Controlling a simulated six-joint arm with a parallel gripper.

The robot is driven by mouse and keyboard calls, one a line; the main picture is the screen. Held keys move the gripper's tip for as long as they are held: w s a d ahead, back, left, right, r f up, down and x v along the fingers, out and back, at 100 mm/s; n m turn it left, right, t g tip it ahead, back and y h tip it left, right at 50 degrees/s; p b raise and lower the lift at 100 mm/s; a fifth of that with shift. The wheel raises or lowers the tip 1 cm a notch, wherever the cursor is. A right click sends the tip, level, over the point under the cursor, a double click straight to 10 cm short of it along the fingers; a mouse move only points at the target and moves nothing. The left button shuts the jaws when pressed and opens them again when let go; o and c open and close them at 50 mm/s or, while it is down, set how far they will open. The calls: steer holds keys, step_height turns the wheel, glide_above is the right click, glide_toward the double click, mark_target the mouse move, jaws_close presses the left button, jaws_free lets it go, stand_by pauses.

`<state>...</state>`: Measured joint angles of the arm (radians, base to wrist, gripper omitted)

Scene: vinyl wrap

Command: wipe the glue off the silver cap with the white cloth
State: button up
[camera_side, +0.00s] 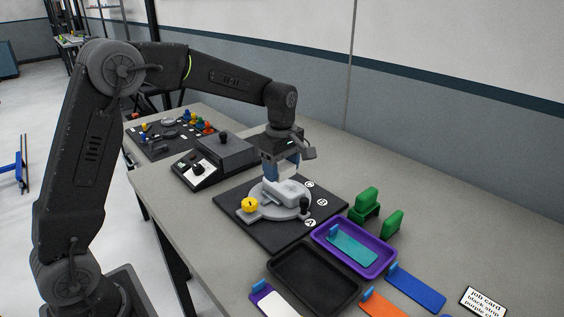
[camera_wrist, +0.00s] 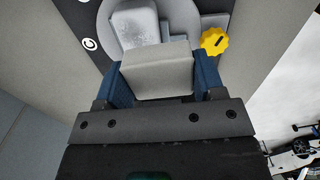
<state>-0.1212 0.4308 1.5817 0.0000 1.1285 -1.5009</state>
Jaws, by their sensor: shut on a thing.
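My gripper (camera_side: 280,166) is over the round grey fixture (camera_side: 262,207), pointing down. In the wrist view its blue fingers (camera_wrist: 157,80) are shut on a pale, block-shaped pad (camera_wrist: 157,68), which looks like the white cloth. The silver cap (camera_wrist: 135,27) lies on the fixture just beyond the pad, with whitish patches on its top that may be glue. The cap also shows in the side view (camera_side: 291,187), beside the fingertips. I cannot tell whether the pad touches the cap.
A yellow knob (camera_side: 246,204) and a black knob (camera_side: 304,204) stand at the fixture's edges. In front are a black tray (camera_side: 276,268) and a purple tray (camera_side: 320,238) holding a teal strip. Green blocks (camera_side: 366,203) stand right. A control box (camera_side: 198,170) stands behind left.

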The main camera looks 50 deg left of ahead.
mark_target(290, 190)
step_height(290, 190, down, 5)
steer(key=shift+f, duration=0.1)
steer(key=shift+w+f, duration=0.2)
steer(key=shift+w, duration=0.5)
steer(key=shift+w+f, duration=0.15)
steer(key=shift+w, duration=0.55)
steer(key=shift+c, duration=0.4)
steer(key=shift+w+r, duration=0.1)
steer(key=shift+w, duration=1.75)
steer(key=shift+s, duration=3.2)
steer(key=shift+r, duration=4.05)
